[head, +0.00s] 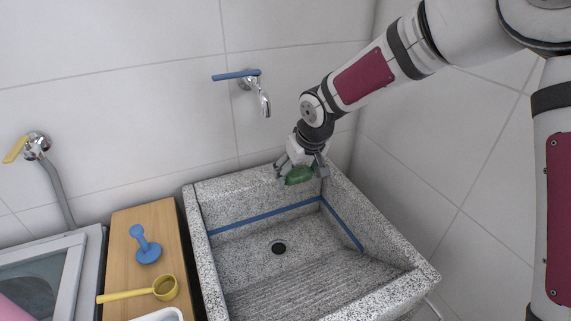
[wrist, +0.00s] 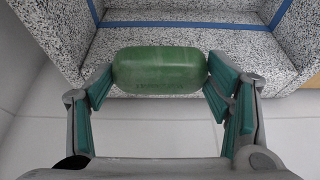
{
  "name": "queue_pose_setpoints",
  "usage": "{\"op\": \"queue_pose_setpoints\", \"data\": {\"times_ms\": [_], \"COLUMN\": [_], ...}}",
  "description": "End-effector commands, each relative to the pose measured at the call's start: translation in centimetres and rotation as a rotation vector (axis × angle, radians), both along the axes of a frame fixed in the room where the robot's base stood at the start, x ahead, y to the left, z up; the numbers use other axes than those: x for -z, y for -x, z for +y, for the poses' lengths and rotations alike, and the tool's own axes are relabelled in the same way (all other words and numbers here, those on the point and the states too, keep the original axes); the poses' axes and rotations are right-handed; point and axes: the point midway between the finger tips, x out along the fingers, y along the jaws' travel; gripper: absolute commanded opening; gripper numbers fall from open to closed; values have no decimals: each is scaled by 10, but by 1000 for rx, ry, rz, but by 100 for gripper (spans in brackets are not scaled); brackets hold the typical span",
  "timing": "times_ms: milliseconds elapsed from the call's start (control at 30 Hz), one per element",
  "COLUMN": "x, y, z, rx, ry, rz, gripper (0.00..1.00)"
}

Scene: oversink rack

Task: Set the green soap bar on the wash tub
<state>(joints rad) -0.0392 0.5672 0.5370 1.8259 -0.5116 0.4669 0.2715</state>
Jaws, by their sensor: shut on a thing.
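The green soap bar (head: 299,176) is held between the fingers of my gripper (head: 301,172), near the back right corner of the speckled grey wash tub (head: 400,287). In the wrist view the soap bar (wrist: 160,70) lies crosswise, gripped at its two ends by the finger pads of my gripper (wrist: 160,74). The tub (wrist: 195,45) shows behind it there, with pale tile below. In the head view the soap overlaps the tub's back rim; I cannot tell whether it touches the tub.
A blue-handled tap (head: 250,85) sticks out of the wall above the tub. Left of the tub, a wooden board (head: 157,218) carries a blue plunger-like item (head: 146,246) and a yellow scoop (head: 163,288).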

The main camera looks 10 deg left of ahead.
Motion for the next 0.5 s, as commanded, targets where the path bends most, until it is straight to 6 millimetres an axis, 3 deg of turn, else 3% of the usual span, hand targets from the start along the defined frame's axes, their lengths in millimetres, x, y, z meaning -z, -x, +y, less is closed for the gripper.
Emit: {"op": "queue_pose_setpoints", "data": {"times_ms": [300, 500], "x": [9, 12], "y": [-78, -114], "z": [7, 11], "rx": [5, 2], "ry": [-4, -3], "rz": [0, 0], "gripper": [38, 38]}}
